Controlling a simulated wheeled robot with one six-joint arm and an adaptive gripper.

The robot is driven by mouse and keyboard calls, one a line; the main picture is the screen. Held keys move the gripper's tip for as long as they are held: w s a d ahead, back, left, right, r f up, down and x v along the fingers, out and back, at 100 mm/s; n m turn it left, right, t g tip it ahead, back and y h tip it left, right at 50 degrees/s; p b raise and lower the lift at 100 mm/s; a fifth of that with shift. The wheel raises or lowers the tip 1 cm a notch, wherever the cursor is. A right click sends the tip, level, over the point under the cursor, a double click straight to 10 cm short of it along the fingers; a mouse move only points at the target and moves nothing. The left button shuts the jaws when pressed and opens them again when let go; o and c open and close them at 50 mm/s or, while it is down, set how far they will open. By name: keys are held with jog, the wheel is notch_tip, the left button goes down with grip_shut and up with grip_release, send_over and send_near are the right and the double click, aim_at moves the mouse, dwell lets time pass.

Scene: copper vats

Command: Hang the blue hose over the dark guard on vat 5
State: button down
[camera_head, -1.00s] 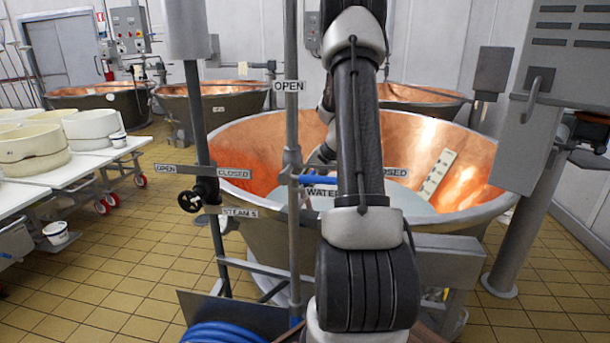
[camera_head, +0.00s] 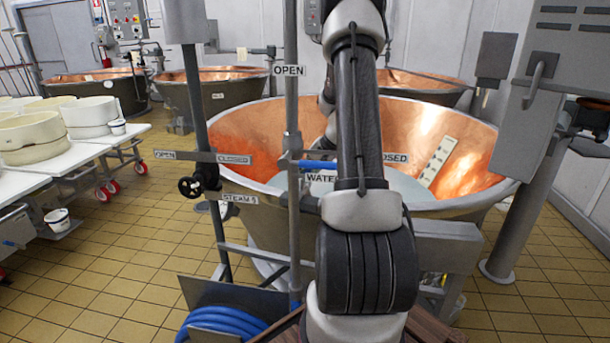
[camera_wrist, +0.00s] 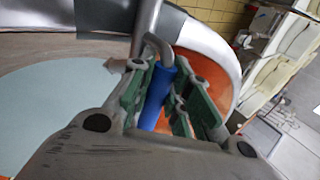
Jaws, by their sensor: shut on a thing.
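The blue hose (camera_head: 225,324) lies coiled at the bottom of the head view, cut off by the frame edge. A dark flat panel (camera_head: 240,296), perhaps the guard, stands just behind it; I cannot tell whether the hose hangs on it. The copper vat (camera_head: 262,131) with milky liquid stands behind my arm. In the wrist view my gripper (camera_wrist: 163,78) is shut on a blue handle (camera_wrist: 156,98) at the end of a bent grey rod. A blue bar also shows by the WATER sign in the head view (camera_head: 318,165). My arm hides the gripper there.
A steam pipe with a black handwheel (camera_head: 190,187) and a grey post (camera_head: 291,120) stand in front of the vat. A grey cabinet (camera_head: 550,80) is at right. White tables with moulds (camera_head: 30,140) are at left. Tiled floor (camera_head: 120,250) between is clear.

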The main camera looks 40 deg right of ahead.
jog(key=shift+f, duration=0.1)
jog(key=c, duration=1.3)
grip_release()
jog(key=v, duration=1.2)
jog(key=shift+a, duration=0.1)
jog(key=shift+s, duration=0.1)
